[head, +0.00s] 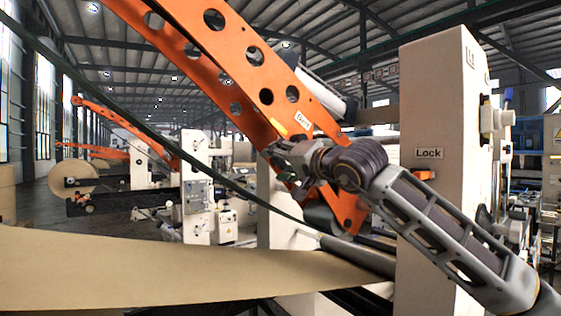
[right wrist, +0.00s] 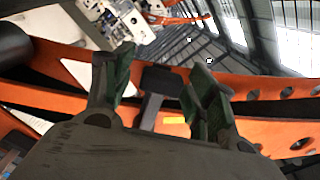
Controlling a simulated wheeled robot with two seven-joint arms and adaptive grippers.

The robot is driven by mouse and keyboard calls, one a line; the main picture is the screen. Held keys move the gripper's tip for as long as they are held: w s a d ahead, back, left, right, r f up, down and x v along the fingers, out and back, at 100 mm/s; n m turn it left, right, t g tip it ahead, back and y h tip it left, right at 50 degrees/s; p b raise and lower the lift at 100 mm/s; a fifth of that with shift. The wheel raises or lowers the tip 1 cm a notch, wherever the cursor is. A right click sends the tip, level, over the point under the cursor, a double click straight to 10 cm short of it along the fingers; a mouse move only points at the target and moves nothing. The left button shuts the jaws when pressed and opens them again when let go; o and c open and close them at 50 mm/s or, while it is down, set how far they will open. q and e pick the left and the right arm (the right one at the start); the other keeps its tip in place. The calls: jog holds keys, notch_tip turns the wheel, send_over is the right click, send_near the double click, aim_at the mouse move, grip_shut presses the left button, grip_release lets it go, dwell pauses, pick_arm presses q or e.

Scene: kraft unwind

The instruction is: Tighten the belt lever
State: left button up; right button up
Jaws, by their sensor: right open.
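A long orange perforated arm (head: 235,70) slants down across the head view, with a small label that seems to read "Belt" (head: 303,121) near its lower end. My right gripper (head: 291,168) is at that lower end, beside the label. In the right wrist view my right gripper (right wrist: 160,72) is open, its two dark green fingers apart. A dark T-shaped handle (right wrist: 155,95), probably the belt lever, stands between the fingers in front of the orange arm. Whether either finger touches it I cannot tell. In the head view the gripper hides the handle. My left gripper is out of view.
A beige machine column (head: 440,100) with a "Lock" label (head: 429,153) stands right of the gripper, behind my right forearm. A brown paper web (head: 150,270) stretches across below. A dark green strap (head: 150,125) runs diagonally down to the gripper's left. Other machines stand far left.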

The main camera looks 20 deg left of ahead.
jog(key=shift+c, duration=0.2)
grip_shut()
dwell(0.3)
